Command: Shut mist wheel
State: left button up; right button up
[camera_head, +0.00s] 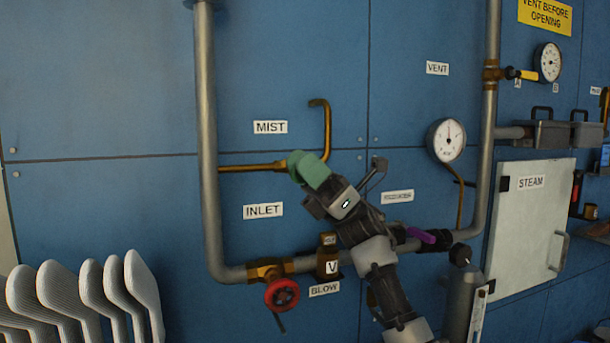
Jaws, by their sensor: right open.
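The MIST label (270,127) is on the blue panel above a brass pipe (250,168) that runs right from the grey upright pipe. My right gripper (305,167) reaches up from the lower right, with its green fingertips in front of the mist valve at the end of this pipe. The gripper is open. The mist wheel cannot be told apart from the green fingertips, which hide that spot. Whether they touch it cannot be told. A thin brass pipe (327,130) rises behind and bends at its top. My left gripper is not in view.
A red wheel (282,294) sits on the lower pipe by the BLOW label (324,289). A gauge (446,140) and a STEAM door (527,225) are to the right. Several pale ribbed sock forms (140,292) stand at the lower left.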

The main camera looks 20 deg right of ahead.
notch_tip(320, 180, up, 2)
jog(key=shift+r, duration=0.25)
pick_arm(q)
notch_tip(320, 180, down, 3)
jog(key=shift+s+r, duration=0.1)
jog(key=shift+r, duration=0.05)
pick_arm(e)
jog(key=s+d+r, duration=0.6)
jog(key=s+d, duration=0.2)
jog(key=shift+s+r, duration=0.35)
